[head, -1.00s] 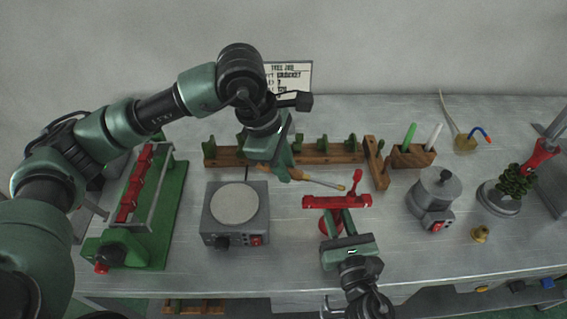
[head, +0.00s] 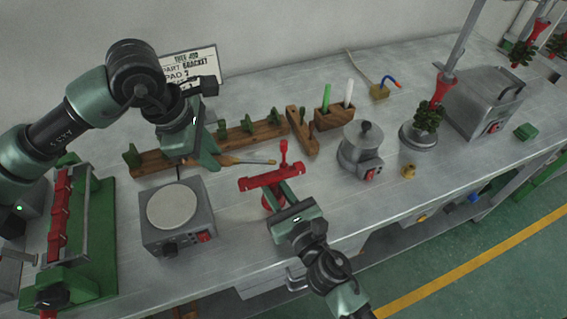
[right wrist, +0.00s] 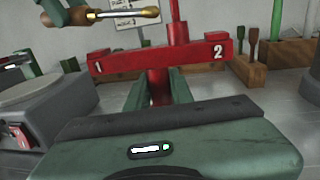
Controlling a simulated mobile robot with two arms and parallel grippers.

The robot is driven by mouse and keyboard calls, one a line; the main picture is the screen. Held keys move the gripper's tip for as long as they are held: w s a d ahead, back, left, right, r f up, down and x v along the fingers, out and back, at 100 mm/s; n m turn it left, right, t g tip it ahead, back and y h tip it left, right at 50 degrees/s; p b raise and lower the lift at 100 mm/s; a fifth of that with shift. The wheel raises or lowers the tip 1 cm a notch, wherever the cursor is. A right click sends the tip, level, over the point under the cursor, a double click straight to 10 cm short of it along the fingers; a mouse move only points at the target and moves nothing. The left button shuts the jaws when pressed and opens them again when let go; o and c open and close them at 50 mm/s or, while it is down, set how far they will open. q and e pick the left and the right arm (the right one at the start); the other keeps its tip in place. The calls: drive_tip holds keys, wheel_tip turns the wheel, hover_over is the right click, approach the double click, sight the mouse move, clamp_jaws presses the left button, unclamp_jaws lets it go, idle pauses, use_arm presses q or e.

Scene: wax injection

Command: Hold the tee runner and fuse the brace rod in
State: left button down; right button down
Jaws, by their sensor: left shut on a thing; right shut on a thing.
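The red tee runner (head: 257,181) is a level crossbar marked 1 and 2, seen close in the right wrist view (right wrist: 128,59). My right gripper (right wrist: 158,88) is shut on its red stem, below the bar. A thin red upright (head: 284,152) rises at the bar near the 2 end; I cannot tell whether it is the brace rod or whether it is joined. My left gripper (head: 205,158) is shut on a wooden-handled tool (head: 232,161). The tool's metal tip (right wrist: 150,12) points right, close to the upright; contact is unclear.
A hot plate (head: 172,207) stands left of the runner and a lidded pot (head: 361,148) to its right. Wooden racks (head: 240,138) lie behind. A green fixture with red parts (head: 85,240) is far left. A tree of dark green pieces (head: 427,118) stands right.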

use_arm(q)
drive_tip(key=shift+d+f, duration=0.1)
drive_tip(key=shift+d, duration=0.7)
idle(2.2)
drive_tip(key=shift+a+r, duration=0.45)
drive_tip(key=shift+a, duration=0.25)
drive_tip(key=shift+a+r, duration=0.4)
drive_tip(key=shift+a, duration=0.25)
drive_tip(key=shift+a+r, duration=0.45)
drive_tip(key=shift+a, duration=0.25)
drive_tip(key=shift+r, duration=0.1)
drive_tip(key=shift+r, duration=1.9)
use_arm(e)
drive_tip(key=c, duration=1.1)
unclamp_jaws()
drive_tip(key=shift+c, duration=0.2)
